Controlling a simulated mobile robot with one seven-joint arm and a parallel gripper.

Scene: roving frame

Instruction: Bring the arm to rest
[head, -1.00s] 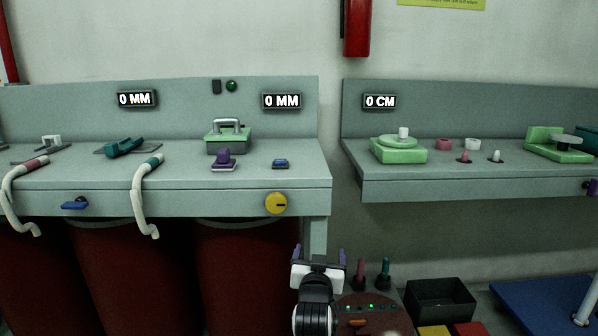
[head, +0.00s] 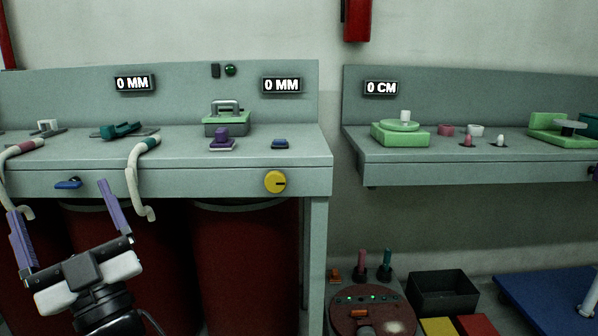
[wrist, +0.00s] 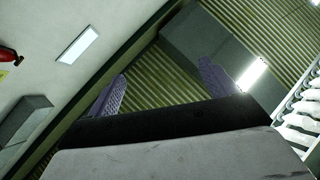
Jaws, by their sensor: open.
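My gripper (head: 68,232) is at the lower left of the head view, with its two purple fingers spread wide and nothing between them. It stands in front of the left bench, before the dark red drums, apart from the bench edge. In the wrist view my gripper's purple fingers (wrist: 160,92) also show apart and empty, against a ribbed ceiling, so the wrist camera faces upward.
The left bench (head: 95,180) holds two hoses, a green box with a handle (head: 226,122) and a yellow knob (head: 276,182). The right bench (head: 470,172) holds green devices. A round brown panel (head: 345,320) and a black bin (head: 443,292) stand low at the right.

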